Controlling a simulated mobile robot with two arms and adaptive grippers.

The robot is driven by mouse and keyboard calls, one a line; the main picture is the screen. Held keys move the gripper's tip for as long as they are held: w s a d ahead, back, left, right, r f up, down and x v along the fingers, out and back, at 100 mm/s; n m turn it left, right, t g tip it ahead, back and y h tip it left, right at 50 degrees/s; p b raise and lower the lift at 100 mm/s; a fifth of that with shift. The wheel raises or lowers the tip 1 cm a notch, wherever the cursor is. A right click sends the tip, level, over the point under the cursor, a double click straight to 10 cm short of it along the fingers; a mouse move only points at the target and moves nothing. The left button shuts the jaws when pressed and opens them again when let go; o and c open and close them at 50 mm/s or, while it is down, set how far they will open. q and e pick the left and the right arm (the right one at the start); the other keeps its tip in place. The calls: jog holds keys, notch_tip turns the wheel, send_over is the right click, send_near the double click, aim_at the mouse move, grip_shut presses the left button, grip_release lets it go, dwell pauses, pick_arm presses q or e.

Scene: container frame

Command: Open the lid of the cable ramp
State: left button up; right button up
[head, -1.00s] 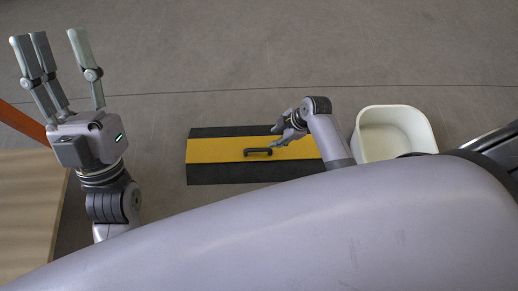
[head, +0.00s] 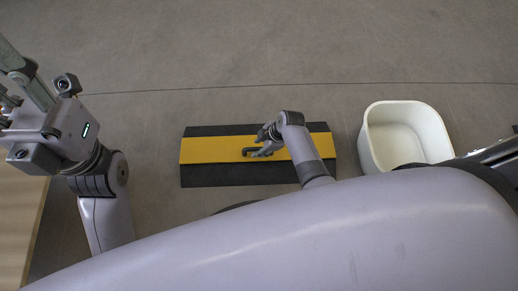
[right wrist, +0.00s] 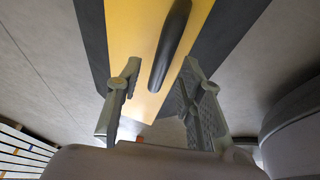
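The cable ramp (head: 215,175) lies on the floor in the head view, black with a yellow lid (head: 212,150) along its middle. A dark handle (head: 247,152) stands on the lid and is partly covered by my right gripper (head: 262,146) in that view. In the right wrist view the handle (right wrist: 172,45) lies ahead of and between the two spread fingers of my right gripper (right wrist: 160,95). The fingers are open and apart from the handle. My left gripper (head: 22,85) is raised at the left edge of the head view, its fingers partly cut off.
A white bin (head: 405,135) stands on the floor right of the ramp. A wooden surface (head: 15,230) is at the lower left. The floor beyond the ramp is clear. A slatted object (right wrist: 22,150) shows at the lower left of the right wrist view.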

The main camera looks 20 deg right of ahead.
jog(key=shift+a+f, duration=0.1)
jog(key=shift+f, duration=0.25)
jog(key=shift+c, duration=0.2)
grip_shut()
dwell(0.5)
